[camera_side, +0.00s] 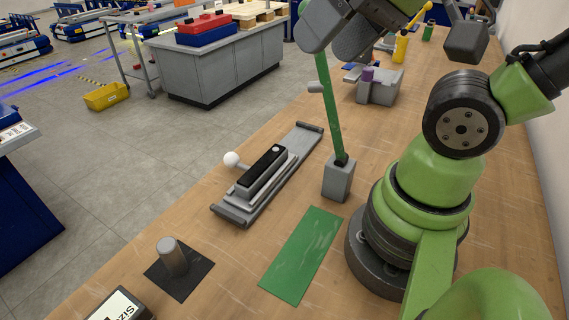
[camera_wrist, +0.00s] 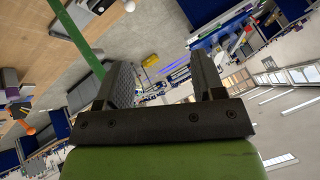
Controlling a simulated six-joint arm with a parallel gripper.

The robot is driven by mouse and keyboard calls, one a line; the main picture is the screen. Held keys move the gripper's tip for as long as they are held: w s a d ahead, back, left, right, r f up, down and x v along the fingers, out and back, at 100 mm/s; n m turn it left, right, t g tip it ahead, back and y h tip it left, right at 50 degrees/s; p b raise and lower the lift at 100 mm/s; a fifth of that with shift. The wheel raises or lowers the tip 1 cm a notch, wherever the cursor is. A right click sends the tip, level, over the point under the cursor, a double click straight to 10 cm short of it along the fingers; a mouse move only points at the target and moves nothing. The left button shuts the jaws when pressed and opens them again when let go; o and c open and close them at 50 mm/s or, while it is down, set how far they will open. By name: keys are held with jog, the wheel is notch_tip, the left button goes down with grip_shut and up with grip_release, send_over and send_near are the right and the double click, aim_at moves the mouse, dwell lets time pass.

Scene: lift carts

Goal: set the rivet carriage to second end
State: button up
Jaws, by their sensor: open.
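The rivet carriage (camera_side: 262,172) is a stepped grey block with a black top and a white ball knob (camera_side: 231,159) on its left side. It sits on a grey rail (camera_side: 306,139) with raised ends, around the middle of the rail and touching neither end. In the wrist view the white knob (camera_wrist: 129,6) and part of the dark carriage show at the top left edge. My gripper (camera_wrist: 163,75) is open and empty, its two black fingers wide apart. It is high above the table, away from the carriage, and is partly cut off at the top of the side view.
A tall green lever (camera_side: 328,110) stands in a grey block (camera_side: 340,178) right of the rail. A green mat (camera_side: 302,256), a grey cylinder (camera_side: 172,258) on a black plate, and a size-labelled box (camera_side: 121,305) lie nearer. A grey block with a purple part (camera_side: 379,88) stands farther back.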

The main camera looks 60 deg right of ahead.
jog(key=w+d+g+h, duration=0.1)
jog(key=w+g, duration=0.1)
jog(key=w, duration=0.6)
jog(key=n+g+h, duration=0.2)
jog(key=g+h, duration=0.1)
jog(key=g, duration=0.3)
send_over(229, 154)
jog(key=a, duration=0.2)
notch_tip(229, 154, down, 20)
jog(key=f, duration=0.3)
jog(key=d+f, duration=0.1)
jog(key=f, duration=0.2)
jog(key=d+f, duration=0.1)
jog(key=f, duration=0.2)
jog(key=shift+s+f, duration=0.1)
jog(key=shift+f, duration=0.25)
